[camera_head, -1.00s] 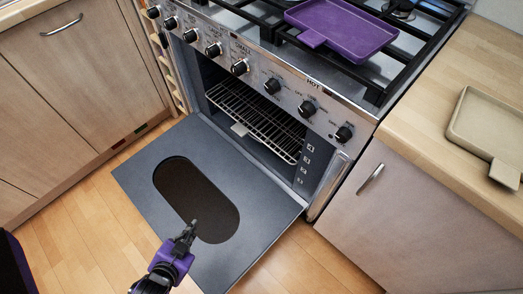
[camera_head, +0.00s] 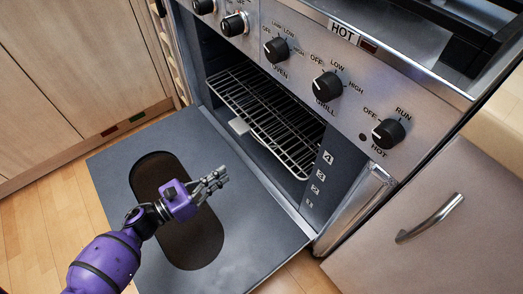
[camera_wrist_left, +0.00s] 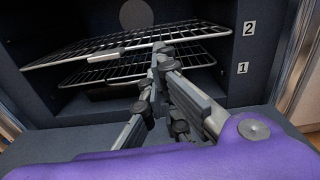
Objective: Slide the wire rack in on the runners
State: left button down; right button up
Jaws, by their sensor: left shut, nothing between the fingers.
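The wire rack (camera_head: 255,105) is partly inside the open oven, its front with a pale tab (camera_head: 238,125) facing the door. In the left wrist view the upper rack (camera_wrist_left: 105,50) spans the cavity near the label 2, looking slanted, with its left front corner nearer me. A second rack (camera_wrist_left: 95,75) lies below it near label 1. Whether the upper rack sits on the runners I cannot tell. My left gripper (camera_head: 222,176) is shut and empty above the lowered door, in front of the rack and apart from it in the head view. My right gripper is out of view.
The lowered oven door (camera_head: 115,170), with its oval window, fills the floor in front of the oven. The knob panel (camera_head: 300,60) overhangs the opening. A cabinet with a bar handle (camera_head: 430,218) stands at the right.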

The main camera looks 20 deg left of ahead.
pick_arm(q)
jog(key=b, duration=0.2)
send_near(277, 139)
jog(key=shift+w+d+f+m, duration=0.15)
jog(key=shift+w+d, duration=0.2)
jog(key=shift+w, duration=0.2)
jog(key=shift+w+d+f+m, duration=0.15)
jog(key=shift+w+d, duration=0.2)
jog(key=shift+w, duration=0.2)
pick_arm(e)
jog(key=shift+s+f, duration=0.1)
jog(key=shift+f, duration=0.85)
pick_arm(q)
jog(key=shift+r, duration=0.15)
jog(key=b+x, duration=0.2)
jog(key=x, duration=0.4)
jog(key=shift+w+d, duration=0.5)
jog(key=shift+w, duration=0.15)
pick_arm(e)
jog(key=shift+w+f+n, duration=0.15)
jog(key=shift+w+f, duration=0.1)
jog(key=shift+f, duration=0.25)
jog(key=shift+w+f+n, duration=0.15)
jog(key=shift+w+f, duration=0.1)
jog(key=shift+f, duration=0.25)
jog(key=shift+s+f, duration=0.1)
